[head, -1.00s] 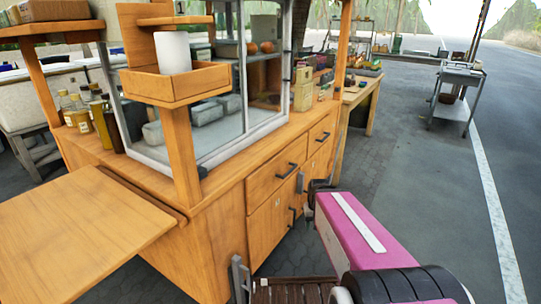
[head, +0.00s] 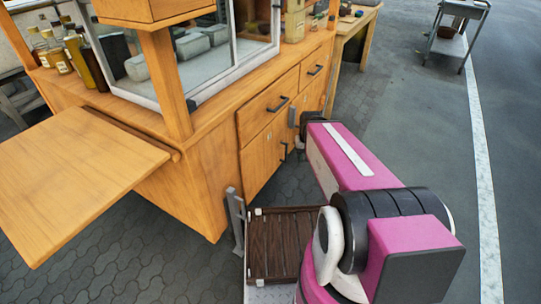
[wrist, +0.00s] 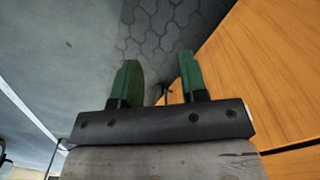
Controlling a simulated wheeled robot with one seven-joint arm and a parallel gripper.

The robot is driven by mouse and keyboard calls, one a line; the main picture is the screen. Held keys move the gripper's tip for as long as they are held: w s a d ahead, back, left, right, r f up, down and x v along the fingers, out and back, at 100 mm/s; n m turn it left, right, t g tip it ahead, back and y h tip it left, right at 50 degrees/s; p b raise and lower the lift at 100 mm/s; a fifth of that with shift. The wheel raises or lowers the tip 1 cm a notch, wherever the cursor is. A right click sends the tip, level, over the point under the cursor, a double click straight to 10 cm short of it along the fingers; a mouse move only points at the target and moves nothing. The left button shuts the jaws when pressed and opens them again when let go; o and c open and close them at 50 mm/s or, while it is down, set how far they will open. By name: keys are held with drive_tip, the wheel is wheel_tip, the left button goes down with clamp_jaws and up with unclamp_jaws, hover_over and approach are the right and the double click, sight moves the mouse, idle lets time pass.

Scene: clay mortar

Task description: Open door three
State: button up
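The wooden cart (head: 215,165) has two drawers with dark handles, the near drawer (head: 268,106) and the far drawer (head: 313,70). Below them are cabinet doors. The near door (head: 258,162) has a dark upright handle (head: 284,152) and looks closed. The farther door is partly hidden by my arm. Small marks on the fronts are too small to read, so I cannot tell which is door three. My gripper (wrist: 158,80) shows two green fingers apart with nothing clearly held, beside a wooden face (wrist: 262,60). In the head view my arm hides the gripper.
A wooden side shelf (head: 80,180) juts from the cart's left end. Bottles (head: 75,55) and a glass case (head: 200,60) stand on top. A wooden table (head: 352,30) and a metal trolley (head: 450,40) stand beyond. Paving and road at right are open.

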drive_tip(key=w+a+f+m+y, duration=0.3)
drive_tip(key=w+f+m+y, duration=0.2)
drive_tip(key=f+m, duration=0.15)
drive_tip(key=m+t+y, duration=1)
drive_tip(key=m, duration=0.8)
approach(287, 149)
drive_tip(key=x, duration=1)
drive_tip(key=shift+w+a+f, duration=0.1)
drive_tip(key=shift+w+f, duration=0.1)
drive_tip(key=shift+w, duration=0.2)
clamp_jaws()
